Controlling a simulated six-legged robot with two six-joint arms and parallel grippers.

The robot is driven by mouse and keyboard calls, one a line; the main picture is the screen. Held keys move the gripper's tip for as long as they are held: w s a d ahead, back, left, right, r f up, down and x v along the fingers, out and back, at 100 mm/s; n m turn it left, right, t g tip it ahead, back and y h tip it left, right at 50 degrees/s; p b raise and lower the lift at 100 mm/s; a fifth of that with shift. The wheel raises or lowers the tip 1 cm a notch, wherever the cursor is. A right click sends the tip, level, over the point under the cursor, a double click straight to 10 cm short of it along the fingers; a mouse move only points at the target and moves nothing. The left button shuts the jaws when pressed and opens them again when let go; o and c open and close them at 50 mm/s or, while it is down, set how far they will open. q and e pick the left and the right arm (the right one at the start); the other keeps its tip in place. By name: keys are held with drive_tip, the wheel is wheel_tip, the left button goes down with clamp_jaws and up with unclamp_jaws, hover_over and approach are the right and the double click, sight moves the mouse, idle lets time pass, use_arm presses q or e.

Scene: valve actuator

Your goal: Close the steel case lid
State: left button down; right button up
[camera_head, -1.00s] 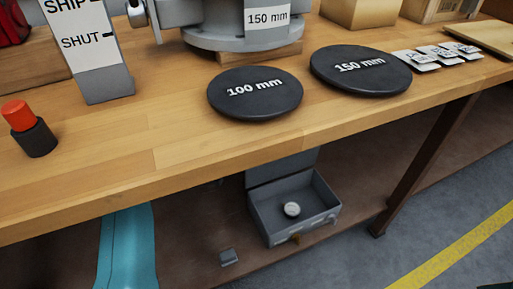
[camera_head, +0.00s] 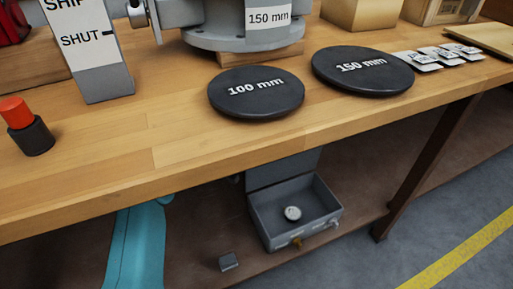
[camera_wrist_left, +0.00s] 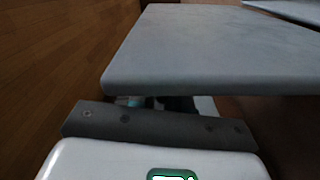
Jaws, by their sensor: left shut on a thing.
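The steel case (camera_head: 258,222) sits on the lower shelf under the bench, with a round white-faced gauge (camera_head: 292,213) inside. Its lid (camera_head: 285,167) stands raised at the back; the bench edge hides its upper part. In the left wrist view the lid is a broad grey plate (camera_wrist_left: 205,55) close in front of the camera. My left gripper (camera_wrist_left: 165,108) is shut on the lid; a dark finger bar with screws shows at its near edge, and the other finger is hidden. In the head view the bench hides this gripper. My right gripper is not in view.
The wooden bench top (camera_head: 170,140) overhangs the shelf (camera_head: 205,225). A dark bench leg (camera_head: 425,165) stands right of the case. A small grey block (camera_head: 229,262) lies left of the case. Black discs marked 100 mm (camera_head: 257,95) and 150 mm (camera_head: 362,72) lie on the bench.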

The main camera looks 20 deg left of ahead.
use_arm(q)
drive_tip(key=s+d, duration=0.3)
drive_tip(key=shift+d+f+p, duration=0.1)
drive_tip(key=shift+p, duration=0.2)
drive_tip(key=c, duration=1.2)
unclamp_jaws()
drive_tip(key=shift+o, duration=0.2)
drive_tip(key=p+v, duration=0.3)
drive_tip(key=v, duration=0.9)
